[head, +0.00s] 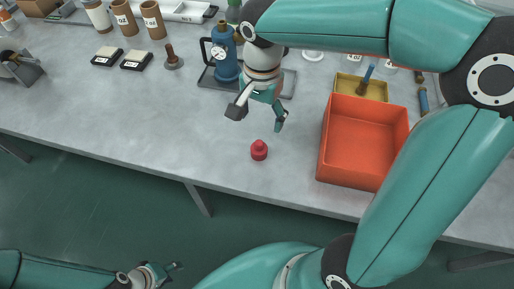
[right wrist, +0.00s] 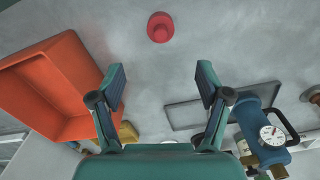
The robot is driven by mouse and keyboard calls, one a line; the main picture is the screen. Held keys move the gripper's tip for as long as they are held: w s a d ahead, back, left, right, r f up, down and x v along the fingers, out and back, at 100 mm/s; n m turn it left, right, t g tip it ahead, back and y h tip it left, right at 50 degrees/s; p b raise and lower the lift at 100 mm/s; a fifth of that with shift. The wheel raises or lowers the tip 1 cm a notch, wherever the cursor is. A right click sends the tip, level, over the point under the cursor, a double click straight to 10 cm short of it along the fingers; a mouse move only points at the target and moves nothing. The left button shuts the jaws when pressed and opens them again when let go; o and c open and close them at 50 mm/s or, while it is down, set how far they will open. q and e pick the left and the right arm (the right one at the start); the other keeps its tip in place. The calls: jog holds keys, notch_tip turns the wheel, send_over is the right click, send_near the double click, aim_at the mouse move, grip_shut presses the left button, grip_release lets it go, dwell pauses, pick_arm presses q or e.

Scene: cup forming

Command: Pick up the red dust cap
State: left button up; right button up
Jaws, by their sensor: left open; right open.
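The red dust cap (head: 259,150) stands on the grey table near its front edge, left of the orange bin. It also shows in the right wrist view (right wrist: 160,27), at the top middle, beyond the fingertips. My right gripper (head: 258,113) is open and empty, above the table just behind the cap and apart from it. Its two spread fingers show in the right wrist view (right wrist: 160,78). My left gripper (head: 167,271) is at the lower left of the head view, below the table's front edge, open and away from the cap.
An orange bin (head: 365,131) stands right of the cap, with a yellow tray (head: 361,87) behind it. A blue device with a gauge (head: 224,55) stands on a dark tray (head: 288,84) behind my right gripper. The table left of the cap is clear.

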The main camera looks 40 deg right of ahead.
aim_at(259, 142)
notch_tip(259, 142, down, 7)
jog(key=shift+r, duration=0.15)
jog(key=shift+a+f, duration=0.15)
jog(key=shift+f, duration=2.8)
jog(key=c, duration=0.9)
